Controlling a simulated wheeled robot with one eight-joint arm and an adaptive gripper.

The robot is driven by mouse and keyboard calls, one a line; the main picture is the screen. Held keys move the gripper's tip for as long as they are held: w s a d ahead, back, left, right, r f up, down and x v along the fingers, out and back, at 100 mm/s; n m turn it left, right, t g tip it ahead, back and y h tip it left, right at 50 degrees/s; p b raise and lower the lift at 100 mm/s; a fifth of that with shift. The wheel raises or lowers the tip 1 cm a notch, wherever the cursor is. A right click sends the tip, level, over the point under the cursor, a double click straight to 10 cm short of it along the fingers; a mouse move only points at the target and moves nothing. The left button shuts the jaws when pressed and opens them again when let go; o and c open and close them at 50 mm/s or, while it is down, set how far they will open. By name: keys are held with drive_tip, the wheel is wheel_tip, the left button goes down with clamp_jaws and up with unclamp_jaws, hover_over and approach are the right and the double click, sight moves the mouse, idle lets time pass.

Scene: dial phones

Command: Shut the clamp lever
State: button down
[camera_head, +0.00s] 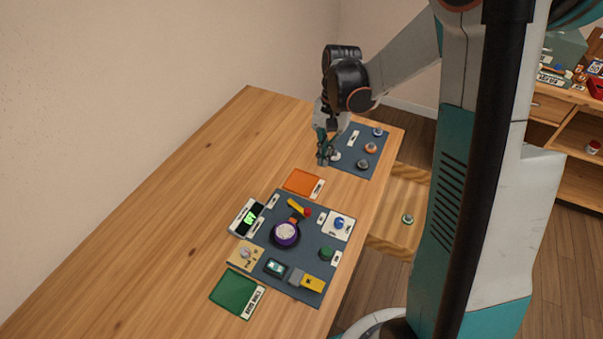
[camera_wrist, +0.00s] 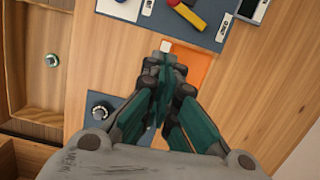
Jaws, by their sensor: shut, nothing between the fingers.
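A yellow bar with a red end, which looks like the clamp lever (camera_head: 297,207), lies at the far edge of the large dark mat, beside the round purple device. It also shows at the top of the wrist view as a yellow and red piece (camera_wrist: 188,14). Whether the lever is open or shut is too small to tell. My gripper (camera_head: 323,162) is shut and empty. It hangs over the table beyond the orange pad, near the smaller mat and apart from the lever. In the wrist view my closed fingers (camera_wrist: 165,66) point toward the orange pad.
The large mat (camera_head: 318,259) holds the purple device (camera_head: 285,233), a blue knob (camera_head: 340,224), a green knob (camera_head: 326,254) and other parts. The orange pad (camera_head: 300,182) lies between the mats. The smaller mat (camera_head: 352,168) carries several knobs. The table's left side is bare.

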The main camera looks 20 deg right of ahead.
sight(299, 206)
drive_tip(key=b+x, duration=0.1)
drive_tip(key=x, duration=0.3)
drive_tip(key=b+x, duration=0.1)
drive_tip(key=x, duration=0.3)
drive_tip(key=b+x, duration=0.1)
drive_tip(key=x, duration=0.2)
drive_tip(key=shift+w+d+f+b, duration=0.15)
drive_tip(key=shift+w+f+b, duration=0.15)
drive_tip(key=shift+f+b, duration=0.15)
drive_tip(key=shift+s+a+r+b, duration=0.1)
drive_tip(key=shift+s+a+b, duration=0.25)
drive_tip(key=shift+s+a, duration=1.05)
drive_tip(key=shift+s, duration=0.1)
